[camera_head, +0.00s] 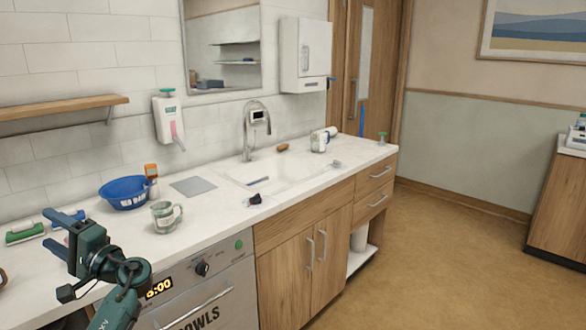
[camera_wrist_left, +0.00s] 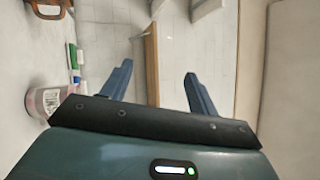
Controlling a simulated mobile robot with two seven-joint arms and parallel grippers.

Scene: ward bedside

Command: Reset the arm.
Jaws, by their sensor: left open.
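My left arm comes in at the lower left of the head view. Its dark teal gripper (camera_head: 52,229) is raised in front of the counter's left end, with its blue fingers pointing left. In the left wrist view the two blue fingers (camera_wrist_left: 158,70) stand apart with nothing between them, so the gripper is open and empty. My right gripper is in neither view.
A green-and-white item (camera_head: 24,234) lies behind my gripper. A wall shelf (camera_head: 62,107) is above. The floor at right (camera_head: 440,250) is clear.

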